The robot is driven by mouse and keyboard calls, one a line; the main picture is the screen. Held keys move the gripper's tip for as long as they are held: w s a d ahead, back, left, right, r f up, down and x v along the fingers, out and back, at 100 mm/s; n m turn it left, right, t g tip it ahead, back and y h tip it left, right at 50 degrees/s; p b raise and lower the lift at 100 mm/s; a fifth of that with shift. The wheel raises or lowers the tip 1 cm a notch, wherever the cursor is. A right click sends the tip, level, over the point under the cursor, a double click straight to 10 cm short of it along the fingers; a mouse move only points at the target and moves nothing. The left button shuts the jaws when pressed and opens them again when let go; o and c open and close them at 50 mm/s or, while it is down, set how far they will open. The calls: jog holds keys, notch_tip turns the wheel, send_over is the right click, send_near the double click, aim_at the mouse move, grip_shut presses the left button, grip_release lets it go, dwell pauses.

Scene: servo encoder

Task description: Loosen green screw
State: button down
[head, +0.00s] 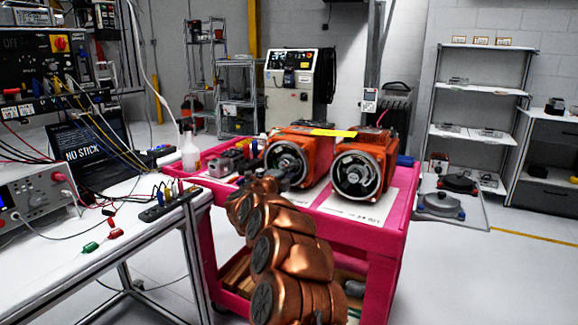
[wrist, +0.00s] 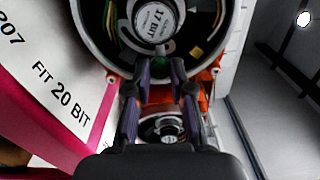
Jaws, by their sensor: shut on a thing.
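An orange servo motor (head: 289,158) with an open round end stands on the pink cart at the left, and a second orange motor (head: 361,168) stands to its right. In the wrist view a round encoder (wrist: 157,22) marked "17 BIT" sits inside a dark housing. The green screw (wrist: 161,62) shows as a small green spot at the housing's lower rim. My gripper (wrist: 161,72) has its fingertips shut on it, and they hide most of it. In the head view my gripper (head: 272,180) is small, in front of the left motor.
The pink cart (head: 393,240) carries paper sheets, one marked "FIT 20 BIT" (wrist: 62,87), and a spray bottle (head: 190,150). A bench with a laptop (head: 90,150) and cables stands left.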

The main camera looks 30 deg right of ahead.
jog(key=shift+n+p, duration=0.35)
jog(key=shift+n, duration=0.05)
jog(key=c, duration=1)
grip_release()
jog(key=shift+v, duration=5.95)
jog(key=shift+f, duration=0.1)
